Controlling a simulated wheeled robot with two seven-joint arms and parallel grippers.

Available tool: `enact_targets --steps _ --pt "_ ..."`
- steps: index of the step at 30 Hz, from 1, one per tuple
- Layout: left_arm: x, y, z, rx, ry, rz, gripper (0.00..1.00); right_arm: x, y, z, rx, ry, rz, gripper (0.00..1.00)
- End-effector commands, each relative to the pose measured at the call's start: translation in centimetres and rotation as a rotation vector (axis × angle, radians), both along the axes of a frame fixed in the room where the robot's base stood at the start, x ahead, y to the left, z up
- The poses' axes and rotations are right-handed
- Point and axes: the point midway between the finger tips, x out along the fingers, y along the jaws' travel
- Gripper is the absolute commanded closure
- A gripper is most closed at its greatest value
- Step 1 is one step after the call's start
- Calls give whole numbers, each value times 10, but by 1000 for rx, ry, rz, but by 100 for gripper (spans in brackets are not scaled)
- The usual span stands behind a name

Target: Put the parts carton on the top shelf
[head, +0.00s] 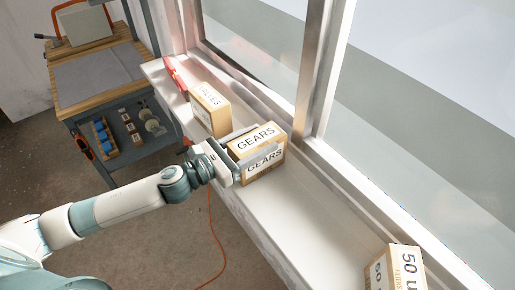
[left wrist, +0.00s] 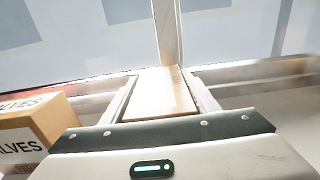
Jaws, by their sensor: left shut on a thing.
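My left gripper (head: 266,142) is shut on a tan carton labelled GEARS (head: 256,139), one finger along each side. The carton is upright at the window sill (head: 292,206); whether its base touches the sill I cannot tell. In the left wrist view the carton's pale top (left wrist: 158,92) lies between the two fingers (left wrist: 160,98). A VALVES carton (head: 210,107) stands on the sill just left of the gripper, and also shows in the left wrist view (left wrist: 35,130). A third carton, marked 50 (head: 407,268), is at the lower right. No shelf is identifiable. My right gripper is not in view.
The window frame (head: 312,75) rises right behind the carton. A red tool (head: 174,75) lies at the sill's far end. A workbench (head: 95,78) with bins stands at the upper left. An orange cable (head: 213,232) hangs below. The sill between GEARS and the lower-right carton is clear.

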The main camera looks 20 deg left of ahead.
Motion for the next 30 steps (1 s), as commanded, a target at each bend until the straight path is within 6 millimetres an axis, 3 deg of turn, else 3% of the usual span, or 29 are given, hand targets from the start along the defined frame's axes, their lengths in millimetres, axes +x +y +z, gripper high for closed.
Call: enact_targets --steps 11,30 --pt "1 0 20 0 -6 -2 100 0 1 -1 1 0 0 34" --pt "1 0 94 -1 -7 -2 100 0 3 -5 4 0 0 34"
